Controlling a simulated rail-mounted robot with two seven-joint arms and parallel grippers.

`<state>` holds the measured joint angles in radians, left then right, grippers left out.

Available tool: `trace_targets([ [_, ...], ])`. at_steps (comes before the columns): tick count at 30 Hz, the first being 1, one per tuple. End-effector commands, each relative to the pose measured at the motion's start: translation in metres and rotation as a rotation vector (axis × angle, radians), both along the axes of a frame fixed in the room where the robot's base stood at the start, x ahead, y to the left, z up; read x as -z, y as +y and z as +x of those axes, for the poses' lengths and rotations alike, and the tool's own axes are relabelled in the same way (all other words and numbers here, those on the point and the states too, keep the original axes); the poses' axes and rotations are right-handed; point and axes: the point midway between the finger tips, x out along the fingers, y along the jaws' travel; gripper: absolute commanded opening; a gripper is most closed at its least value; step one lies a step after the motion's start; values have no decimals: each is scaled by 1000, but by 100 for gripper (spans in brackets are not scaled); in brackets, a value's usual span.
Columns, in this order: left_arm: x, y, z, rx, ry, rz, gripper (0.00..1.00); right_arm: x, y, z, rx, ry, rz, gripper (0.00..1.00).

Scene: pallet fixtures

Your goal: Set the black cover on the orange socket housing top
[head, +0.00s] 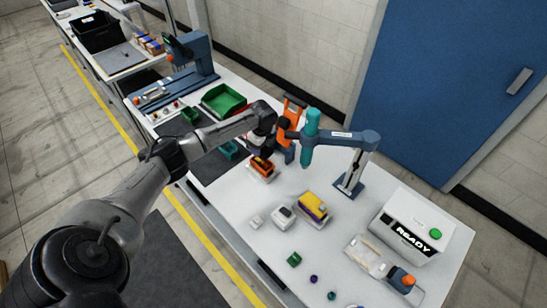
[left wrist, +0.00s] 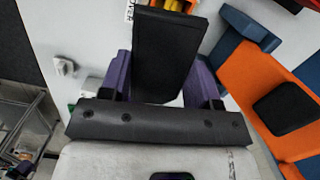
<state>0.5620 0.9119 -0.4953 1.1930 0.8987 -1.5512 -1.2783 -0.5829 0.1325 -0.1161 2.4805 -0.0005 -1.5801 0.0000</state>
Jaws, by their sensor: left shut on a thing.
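My left gripper (left wrist: 163,78) is shut on the black cover (left wrist: 170,42), a flat dark plate between its two purple fingers in the left wrist view. In the head view the left gripper (head: 268,146) is low over the table, above and beside a small orange and dark part (head: 262,166) on a pale base, which looks like the orange socket housing. The cover cannot be made out clearly there. Beyond the cover in the left wrist view, a red-and-yellow part (left wrist: 187,6) shows only partly. Whether the cover touches the housing cannot be told. My right gripper is not in view.
An orange frame (head: 292,112) stands just behind the gripper, with a teal tool (head: 312,124) on a blue-grey stand (head: 350,182) to its right. A yellow-and-purple part (head: 313,205) and a white READY box (head: 418,232) are farther right. A green bin (head: 222,99) is behind.

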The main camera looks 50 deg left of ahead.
Motion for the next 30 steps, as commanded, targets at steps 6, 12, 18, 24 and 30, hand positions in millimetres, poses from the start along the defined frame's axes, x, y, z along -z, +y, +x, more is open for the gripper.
trace_targets([
  [6,5,12,0,113,1,14,34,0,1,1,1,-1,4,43],
  [12,9,11,0,143,3,13,34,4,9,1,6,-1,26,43],
  [18,18,10,0,143,3,13,34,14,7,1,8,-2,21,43],
  [24,32,10,0,142,3,13,34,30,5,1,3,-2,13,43],
  [30,47,10,0,143,3,13,34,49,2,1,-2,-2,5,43],
])
